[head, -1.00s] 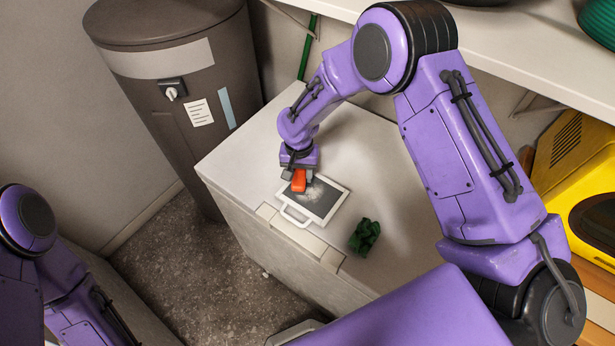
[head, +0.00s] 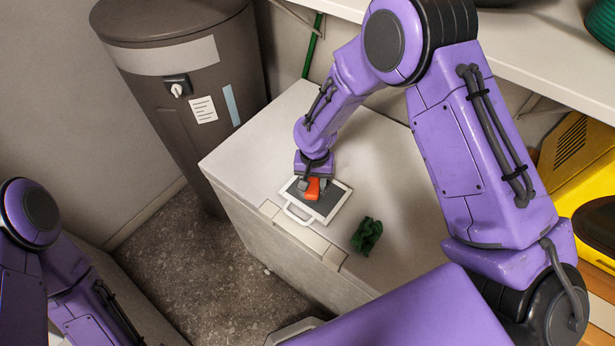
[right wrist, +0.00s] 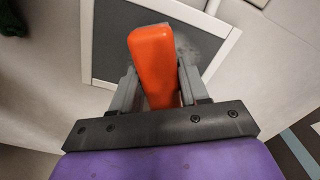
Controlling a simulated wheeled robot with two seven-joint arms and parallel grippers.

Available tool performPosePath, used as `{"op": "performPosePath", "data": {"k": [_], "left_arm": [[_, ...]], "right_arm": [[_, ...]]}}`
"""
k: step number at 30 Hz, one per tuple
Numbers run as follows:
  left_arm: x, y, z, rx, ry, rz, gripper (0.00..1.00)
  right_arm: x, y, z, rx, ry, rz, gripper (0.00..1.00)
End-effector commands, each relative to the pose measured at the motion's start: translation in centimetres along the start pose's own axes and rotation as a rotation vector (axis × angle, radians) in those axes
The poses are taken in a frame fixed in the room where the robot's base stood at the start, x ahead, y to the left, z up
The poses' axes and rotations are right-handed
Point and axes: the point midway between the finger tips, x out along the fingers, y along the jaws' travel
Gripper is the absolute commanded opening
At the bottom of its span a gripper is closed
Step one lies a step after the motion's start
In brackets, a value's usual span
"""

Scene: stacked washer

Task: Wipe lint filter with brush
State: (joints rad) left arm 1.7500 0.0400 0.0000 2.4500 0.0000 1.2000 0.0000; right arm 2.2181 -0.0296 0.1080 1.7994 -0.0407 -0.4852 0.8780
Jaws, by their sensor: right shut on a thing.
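The lint filter (head: 327,206) is a white frame with a dark grey mesh and a white loop handle. It lies flat on top of the white chest-like appliance. My right gripper (head: 313,186) is above the filter, shut on the orange-red brush (head: 312,190). In the right wrist view the brush (right wrist: 154,60) sits between the fingers, over the filter mesh (right wrist: 108,45). A pale grey patch of lint shows beside it there. The brush's underside is hidden, so contact is hard to tell. My left arm is at the left edge; its gripper is out of the picture.
A crumpled dark green cloth (head: 367,235) lies right of the filter on the appliance top (head: 250,150). A brown cylindrical tank (head: 190,80) stands behind left. A shelf (head: 540,50) overhangs at upper right, with a yellow case (head: 575,160) below it.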

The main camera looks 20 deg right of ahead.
Motion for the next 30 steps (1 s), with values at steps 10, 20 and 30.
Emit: {"op": "performPosePath", "data": {"k": [10, 20, 30], "left_arm": [[0.1, 0.0, 0.0, 0.000, 0.000, 0.000, 0.43], [0.0, 0.0, 0.0, 0.000, 0.000, 0.000, 0.43], [0.0, 0.0, 0.0, 0.000, 0.000, 0.000, 0.43]], "right_arm": [[0.0, 2.7, 1.7, -0.001, -0.005, 0.005, 0.20], [0.0, 1.5, 2.0, -0.003, -0.003, 0.004, 0.20], [-0.2, -1.1, 0.4, -0.002, -0.003, 0.003, 0.20]]}}
